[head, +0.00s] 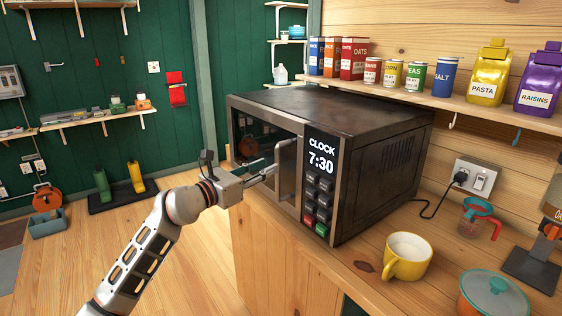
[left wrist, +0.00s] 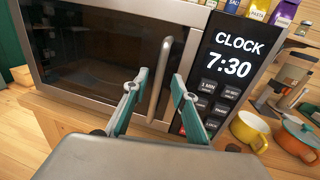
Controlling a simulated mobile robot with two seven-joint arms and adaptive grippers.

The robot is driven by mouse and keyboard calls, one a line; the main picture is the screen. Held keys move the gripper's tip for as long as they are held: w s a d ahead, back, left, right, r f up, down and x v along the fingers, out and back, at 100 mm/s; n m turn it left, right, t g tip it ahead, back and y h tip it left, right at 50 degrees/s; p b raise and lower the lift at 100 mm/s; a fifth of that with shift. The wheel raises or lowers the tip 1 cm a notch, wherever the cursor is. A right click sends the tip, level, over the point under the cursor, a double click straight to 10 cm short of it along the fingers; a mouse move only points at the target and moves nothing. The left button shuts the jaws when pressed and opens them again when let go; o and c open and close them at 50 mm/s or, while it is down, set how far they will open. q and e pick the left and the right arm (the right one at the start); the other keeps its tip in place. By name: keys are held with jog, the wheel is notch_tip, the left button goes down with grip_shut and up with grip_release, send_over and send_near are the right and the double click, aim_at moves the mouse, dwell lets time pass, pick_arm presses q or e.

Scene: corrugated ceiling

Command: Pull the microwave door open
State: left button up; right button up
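The microwave (head: 375,160) stands on the wooden counter, its front facing left in the head view. Its door (head: 252,140) looks shut, flush with the front. The upright metal door handle (left wrist: 160,80) sits at the door's right edge, beside the control panel reading CLOCK 7:30. My left gripper (head: 268,172) is in front of the door at the handle. In the left wrist view its two green-edged fingers (left wrist: 161,78) are spread, with the handle showing between them. Whether either finger touches the handle I cannot tell. My right gripper is not in view.
A yellow mug (head: 407,257), an orange pot with teal lid (head: 494,296) and a measuring cup (head: 478,220) stand right of the microwave. A shelf (head: 480,105) with canisters runs above and behind it. The wooden floor (head: 195,265) left of the counter is open.

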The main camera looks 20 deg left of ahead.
aim_at(276, 162)
pick_arm(q)
jog(key=x, duration=0.6)
jog(key=shift+s, duration=0.1)
jog(key=shift+c, duration=0.4)
grip_shut()
